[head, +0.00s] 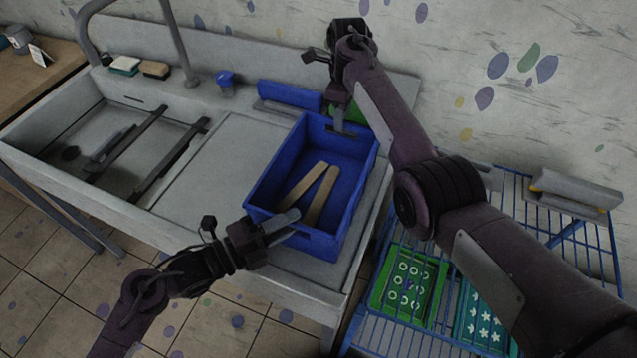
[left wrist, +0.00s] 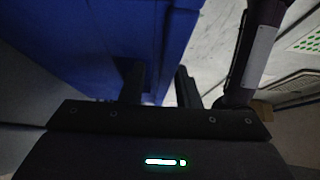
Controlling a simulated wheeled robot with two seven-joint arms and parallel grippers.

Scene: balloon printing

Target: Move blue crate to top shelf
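The blue crate (head: 262,187) sits upright on the grey sink counter and holds two wooden sticks (head: 306,190). My left gripper (head: 283,229) is at the crate's near rim, its fingers apart; in the left wrist view, the fingers (left wrist: 159,85) show a gap with the blue crate wall (left wrist: 90,45) close behind and beside them. I cannot tell whether they touch the wall. My right gripper (head: 345,128) is at the crate's far rim with a fingertip over the inside; its grip is unclear. The blue wire shelf (head: 510,200) stands at the right, partly hidden by my right arm.
A grey metal object (head: 573,193) lies on the shelf's upper level. A green tray (head: 378,293) and a teal tray (head: 468,300) are lower at the right. The sink basin (head: 75,150), faucet (head: 178,50) and a blue cup (head: 225,84) are left of the crate.

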